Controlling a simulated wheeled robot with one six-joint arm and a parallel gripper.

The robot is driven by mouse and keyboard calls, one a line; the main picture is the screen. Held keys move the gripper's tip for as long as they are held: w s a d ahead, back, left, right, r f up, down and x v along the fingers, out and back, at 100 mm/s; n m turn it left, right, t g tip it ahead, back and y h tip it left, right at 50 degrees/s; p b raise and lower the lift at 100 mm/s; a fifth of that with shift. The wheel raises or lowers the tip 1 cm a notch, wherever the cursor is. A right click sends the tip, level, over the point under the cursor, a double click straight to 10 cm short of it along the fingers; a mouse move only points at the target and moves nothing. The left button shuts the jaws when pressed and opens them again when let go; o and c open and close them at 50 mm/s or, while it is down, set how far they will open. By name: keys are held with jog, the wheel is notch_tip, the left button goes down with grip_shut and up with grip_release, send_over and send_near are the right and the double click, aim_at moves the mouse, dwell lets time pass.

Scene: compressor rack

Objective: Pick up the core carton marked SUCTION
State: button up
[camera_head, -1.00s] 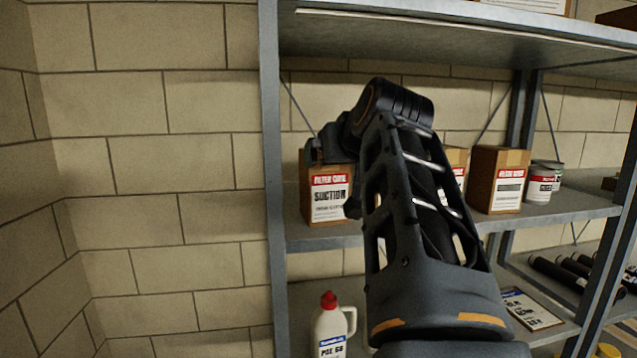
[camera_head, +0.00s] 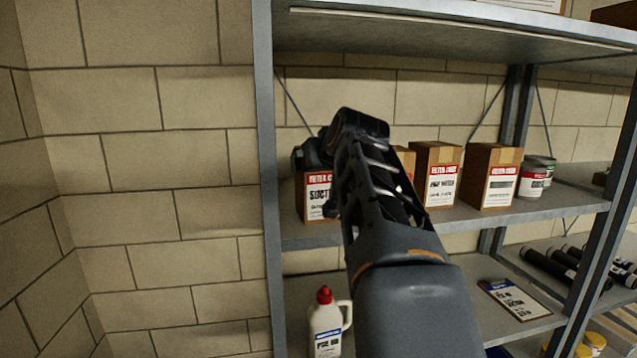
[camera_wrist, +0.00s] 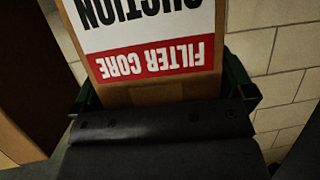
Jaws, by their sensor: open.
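The SUCTION carton (camera_head: 316,200) is a brown box with a white and red FILTER CORE label. It stands upright at the left end of the middle shelf, partly hidden by my arm in the head view. In the wrist view the carton (camera_wrist: 150,94) appears upside down and fills the space ahead of my gripper (camera_wrist: 164,88). One finger is at each side of the carton. The jaws are open, and I cannot tell whether either finger touches it.
A carton (camera_head: 437,178) and another at its right (camera_head: 492,178) stand farther along the middle shelf (camera_head: 470,216), with cans (camera_head: 533,180) beyond. The rack's left post (camera_head: 267,150) is close to the SUCTION carton. A white jug (camera_head: 325,325) stands below.

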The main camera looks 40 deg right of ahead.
jog(key=c, duration=1.3)
jog(key=shift+r, duration=0.1)
jog(key=shift+c, duration=0.2)
jog(key=shift+r, duration=0.1)
